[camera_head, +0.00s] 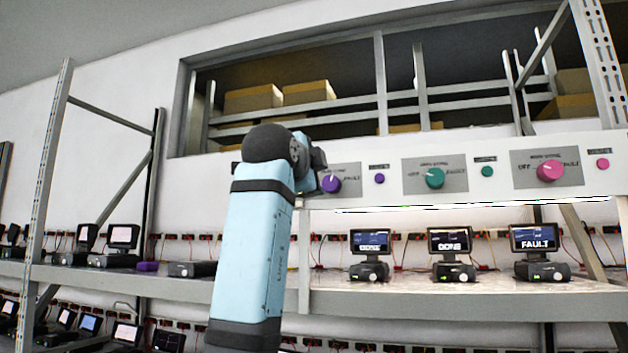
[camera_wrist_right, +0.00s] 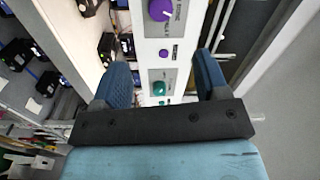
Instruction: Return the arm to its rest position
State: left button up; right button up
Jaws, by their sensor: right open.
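My right arm (camera_head: 254,240) rises from the bottom middle of the head view, bent at a dark joint in front of the control panel. Its gripper is mostly hidden behind the arm there. In the right wrist view my right gripper (camera_wrist_right: 162,78) is open, with two blue fingers apart and nothing gripped between them. The panel, with a purple knob (camera_head: 331,184), shows beyond the fingers. The purple knob (camera_wrist_right: 161,9) and a teal knob (camera_wrist_right: 159,88) also show in the wrist view. My left gripper is not in view.
The white panel also carries a teal knob (camera_head: 435,178) and a pink knob (camera_head: 550,171). Below it, on the shelf (camera_head: 400,302), stand devices with screens; the right one (camera_head: 534,240) reads FAULT, the middle one (camera_head: 450,243) DONE. A metal upright (camera_head: 47,170) stands left.

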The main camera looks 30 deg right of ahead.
dwell(0.5)
